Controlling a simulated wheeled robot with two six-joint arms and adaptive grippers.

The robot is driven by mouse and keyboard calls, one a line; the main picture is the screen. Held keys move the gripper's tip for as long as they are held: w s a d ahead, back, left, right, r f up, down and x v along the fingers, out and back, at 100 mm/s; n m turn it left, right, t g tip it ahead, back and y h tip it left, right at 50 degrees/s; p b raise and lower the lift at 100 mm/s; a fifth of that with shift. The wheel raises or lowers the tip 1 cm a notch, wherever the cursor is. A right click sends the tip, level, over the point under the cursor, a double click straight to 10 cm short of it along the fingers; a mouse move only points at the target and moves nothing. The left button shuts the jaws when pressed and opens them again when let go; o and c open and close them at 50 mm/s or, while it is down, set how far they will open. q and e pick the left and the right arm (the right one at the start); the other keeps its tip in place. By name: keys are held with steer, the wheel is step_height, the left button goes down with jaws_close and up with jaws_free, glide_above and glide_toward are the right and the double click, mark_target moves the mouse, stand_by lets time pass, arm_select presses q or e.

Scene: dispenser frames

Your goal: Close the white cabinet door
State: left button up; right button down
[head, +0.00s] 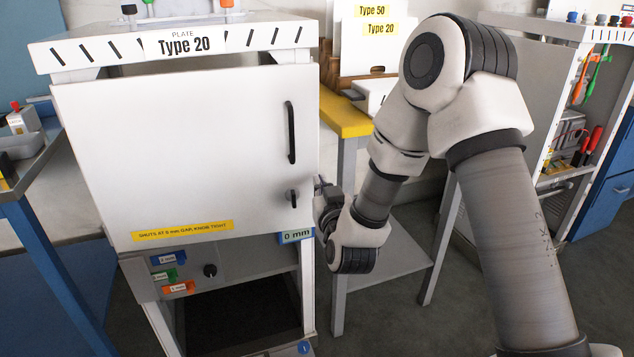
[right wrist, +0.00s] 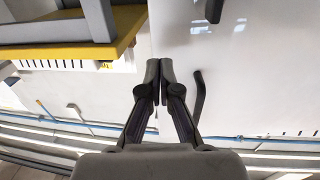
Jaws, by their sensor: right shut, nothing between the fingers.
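The white cabinet door (head: 190,150) shows in the head view, with a long black handle (head: 291,132) and a small black knob (head: 292,198) near its right edge. A dark strip shows between its top edge and the cabinet top (head: 290,36), so it seems to stand ajar. Its hinge is not clear. My right gripper (head: 321,186) is beside the door's right edge, near knob height, partly hidden by its wrist. In the right wrist view the gripper (right wrist: 152,72) is shut and empty beside the white door (right wrist: 250,75). I cannot tell whether it touches the door. My left gripper is out of view.
A table with a yellow edge (head: 343,116) stands right of the cabinet, behind my right arm. A blue-framed bench (head: 25,200) is at the left. Another cabinet with hanging tools (head: 577,120) stands at the right. A small 0 mm label (head: 296,237) sits below the door.

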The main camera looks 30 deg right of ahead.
mark_target(314, 169)
steer(key=x, duration=0.4)
